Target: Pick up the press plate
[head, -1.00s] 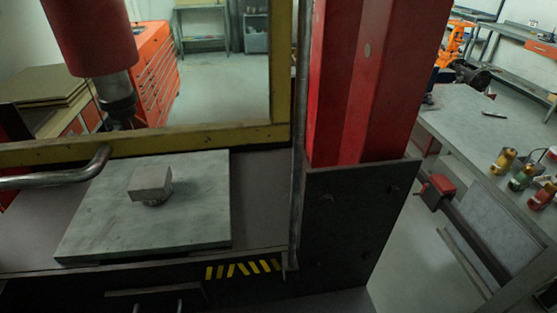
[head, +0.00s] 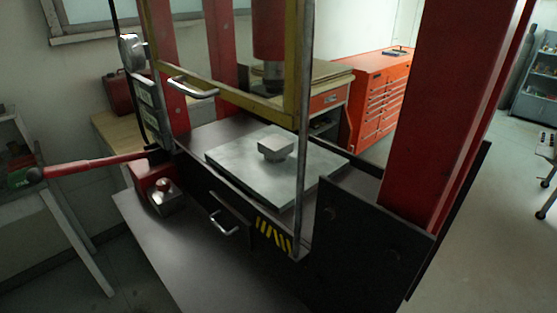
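A hydraulic press with red posts (head: 450,100) fills the middle of the head view. On its dark bed lies a wide, flat grey plate (head: 230,160). A small square grey block (head: 276,144) with a narrower base sits on top of it; I cannot tell which of these two is the press plate. The red ram (head: 268,35) hangs above the block, apart from it. A yellow-framed guard (head: 215,100) with a metal handle (head: 192,88) stands in front, raised above the plate. My gripper is not in view.
An orange tool cabinet (head: 380,90) stands behind.

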